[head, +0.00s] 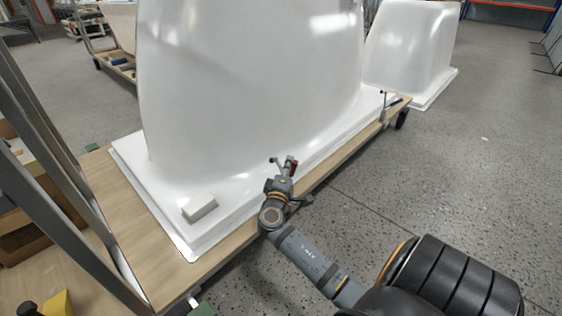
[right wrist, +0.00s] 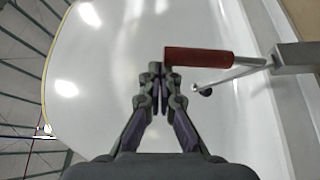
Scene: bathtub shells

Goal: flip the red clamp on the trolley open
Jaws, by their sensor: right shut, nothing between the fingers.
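The red clamp (head: 292,163) stands at the near long edge of the wooden trolley (head: 232,246), beside the rim of a large white bathtub shell (head: 250,80). In the right wrist view its red handle (right wrist: 205,57) lies level, joined to a metal bracket (right wrist: 296,57) on the right. A thin rod with a black tip (right wrist: 206,92) reaches over the white rim. My right gripper (right wrist: 161,76) is shut and empty, its fingertips close by the handle's free left end; whether they touch is unclear. It also shows in the head view (head: 283,172). My left gripper is out of view.
A white block (head: 199,207) lies on the shell's rim. Another clamp (head: 384,103) stands farther along the trolley edge. A second white shell (head: 410,45) is behind at the right. Metal posts (head: 70,170) rise at the left. The floor at the right is clear.

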